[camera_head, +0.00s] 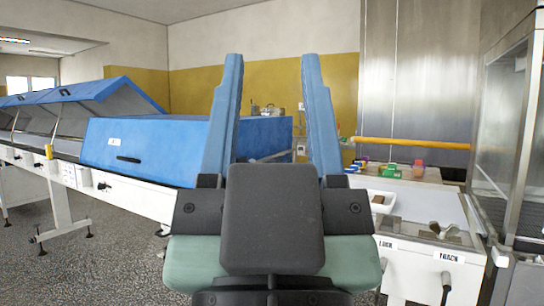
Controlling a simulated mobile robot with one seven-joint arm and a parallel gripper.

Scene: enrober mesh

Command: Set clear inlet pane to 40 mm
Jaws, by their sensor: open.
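My gripper (272,62) is open and empty in the middle of the view. Its two blue fingers point up and stand wide apart, with nothing between them. A clear panel in a metal frame (503,115) stands upright at the right edge. I cannot tell whether it is the inlet pane, and no 40 mm mark is legible. A white machine front at the lower right carries labels reading LOCK (386,244) and TRACK (449,257). A dark lever (446,285) hangs under the TRACK label. My gripper hides part of the machine behind it.
A long machine with a blue cover (150,148) and raised blue lids (95,92) runs along the left. A yellow bar (412,143) crosses at the right, above small green blocks (390,170) and an orange-topped item (418,168). The grey floor (110,260) is open at lower left.

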